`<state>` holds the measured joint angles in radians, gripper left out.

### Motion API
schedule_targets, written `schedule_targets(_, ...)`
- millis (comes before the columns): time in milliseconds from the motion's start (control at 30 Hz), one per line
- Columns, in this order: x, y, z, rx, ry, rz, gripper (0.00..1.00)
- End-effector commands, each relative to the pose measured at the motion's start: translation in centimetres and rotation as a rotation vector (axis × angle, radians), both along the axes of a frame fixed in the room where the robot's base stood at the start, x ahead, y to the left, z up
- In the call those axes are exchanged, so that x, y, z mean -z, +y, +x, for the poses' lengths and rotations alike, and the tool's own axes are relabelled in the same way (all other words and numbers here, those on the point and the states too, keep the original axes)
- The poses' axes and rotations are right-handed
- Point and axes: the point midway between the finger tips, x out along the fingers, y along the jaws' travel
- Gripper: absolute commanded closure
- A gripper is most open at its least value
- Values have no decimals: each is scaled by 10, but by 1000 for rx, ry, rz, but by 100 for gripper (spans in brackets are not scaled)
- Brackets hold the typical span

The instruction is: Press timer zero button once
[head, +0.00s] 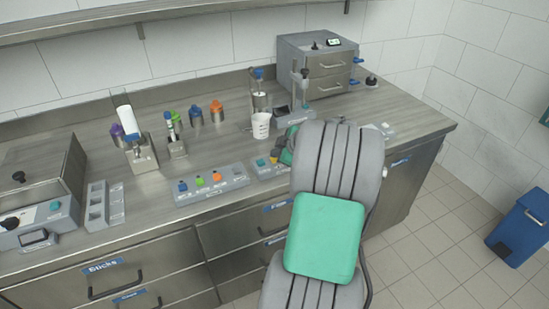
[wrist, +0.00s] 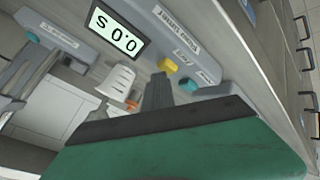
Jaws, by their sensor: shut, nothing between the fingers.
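The timer panel (wrist: 205,65) is a grey box in the wrist view, with a display (wrist: 116,33) that shows 0.0 and S, upside down. A yellow button (wrist: 167,65) and a teal button (wrist: 188,87) sit on it; I cannot read clearly which label is the zero one. In the head view the panel (head: 268,172) stands near the counter's front, its teal button (head: 261,162) at left. My gripper (wrist: 157,78) is shut and empty, its tip close to the yellow button in the wrist view. Contact cannot be told. My arm hides part of the panel in the head view.
A white cup (head: 260,125) stands behind the panel. Several coloured-lid bottles (head: 217,112) stand at the back left.

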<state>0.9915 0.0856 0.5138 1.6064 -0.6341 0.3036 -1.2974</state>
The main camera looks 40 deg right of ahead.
Motion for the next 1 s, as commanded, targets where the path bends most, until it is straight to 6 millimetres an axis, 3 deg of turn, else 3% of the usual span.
schedule_targets(233,-14,0,0,1,1,1,100)
schedule_targets(633,-19,0,0,0,0,0,100)
schedule_targets(1000,-56,0,0,0,-2,-1,100)
